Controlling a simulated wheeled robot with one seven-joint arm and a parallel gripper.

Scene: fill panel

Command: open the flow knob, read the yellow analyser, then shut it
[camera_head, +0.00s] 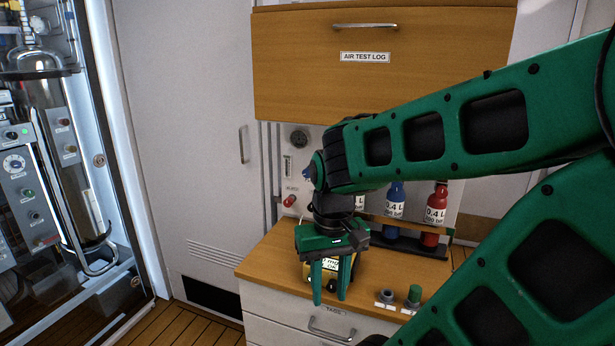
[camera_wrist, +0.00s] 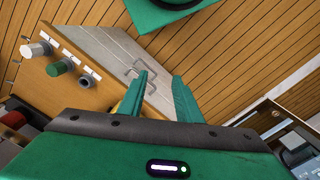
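The yellow analyser (camera_head: 331,283) stands on the wooden worktop, partly covered by my gripper; its screen text is only partly visible and I cannot read it. My gripper (camera_head: 330,300) points down in front of the analyser, fingers apart with nothing between them. The wrist view also shows the open fingers (camera_wrist: 161,78). On the worktop to the right are a grey knob (camera_head: 386,297) and a green knob (camera_head: 414,294). The wrist view shows the green knob (camera_wrist: 60,68) between two grey ones. Their labels are unreadable, so I cannot tell which is the flow knob.
A red knob (camera_head: 289,201) and a gauge (camera_head: 299,138) are on the back panel. Blue (camera_head: 394,207) and red (camera_head: 433,217) bottles stand in a rack behind my arm. A wooden cabinet (camera_head: 385,85) overhangs the worktop. A drawer handle (camera_head: 331,331) protrudes below.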

